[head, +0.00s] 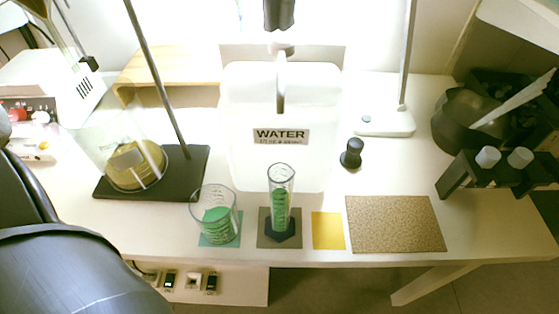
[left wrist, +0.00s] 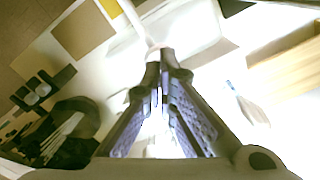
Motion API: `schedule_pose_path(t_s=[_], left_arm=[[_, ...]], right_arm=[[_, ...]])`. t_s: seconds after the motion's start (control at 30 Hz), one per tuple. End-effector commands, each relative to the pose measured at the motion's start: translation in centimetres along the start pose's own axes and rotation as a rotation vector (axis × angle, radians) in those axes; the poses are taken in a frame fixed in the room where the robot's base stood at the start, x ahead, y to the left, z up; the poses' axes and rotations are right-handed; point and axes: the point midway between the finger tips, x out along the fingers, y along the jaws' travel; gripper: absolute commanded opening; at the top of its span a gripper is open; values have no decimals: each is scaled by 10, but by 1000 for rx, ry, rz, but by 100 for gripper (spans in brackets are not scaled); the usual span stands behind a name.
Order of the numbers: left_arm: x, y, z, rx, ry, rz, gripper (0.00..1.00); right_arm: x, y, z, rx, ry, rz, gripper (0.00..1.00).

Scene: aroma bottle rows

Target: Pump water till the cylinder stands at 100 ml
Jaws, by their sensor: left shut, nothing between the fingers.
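The white pump spout (head: 281,88) comes forward from the jug's top and points down above the cylinder. My left gripper (head: 280,27) is shut and empty, fingers pointing down at the pump's top; whether it touches is unclear. It also shows in the left wrist view (left wrist: 164,62), with the white spout (left wrist: 134,18) beyond its fingertips.
A yellow mat (head: 328,231) and a cork mat (head: 396,224) lie bare on the right. A black stopper (head: 351,155) stands behind them.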

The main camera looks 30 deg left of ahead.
Motion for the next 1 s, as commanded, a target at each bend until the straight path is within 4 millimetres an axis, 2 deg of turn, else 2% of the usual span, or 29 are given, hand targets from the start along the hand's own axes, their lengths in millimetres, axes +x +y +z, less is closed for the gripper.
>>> schedule_pose_path(t_s=[1.0], left_arm=[[20,0,0,0,1,0,0]], right_arm=[[-6,0,-5,0,23,-1,40]])
